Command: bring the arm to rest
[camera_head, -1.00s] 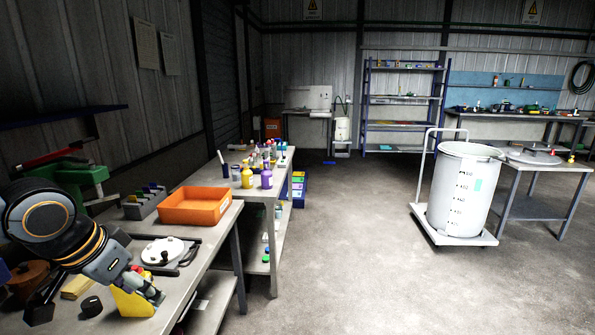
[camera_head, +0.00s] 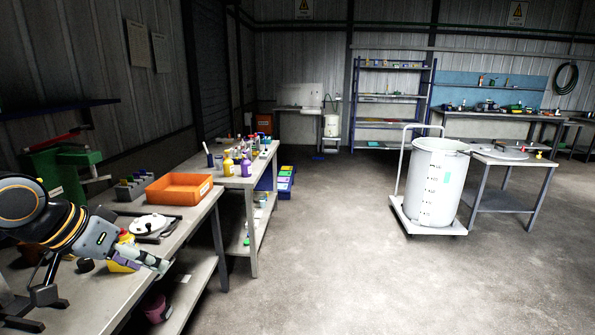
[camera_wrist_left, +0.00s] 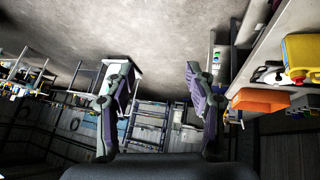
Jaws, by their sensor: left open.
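My left arm comes in from the left in the head view, above the near workbench (camera_head: 205,205). Its gripper (camera_head: 158,264) points right and slightly down, in front of a yellow object (camera_head: 122,262) on the bench. In the left wrist view the two fingers of the left gripper (camera_wrist_left: 152,88) stand wide apart with nothing between them. That view is upside down, with the floor at the top. My right gripper is in neither view.
An orange tray (camera_head: 178,189), a white round lid (camera_head: 150,224) and a green vise (camera_head: 62,172) are on or by the bench. A white drum (camera_head: 438,180) stands on a cart (camera_head: 408,218) at right. The middle floor is clear.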

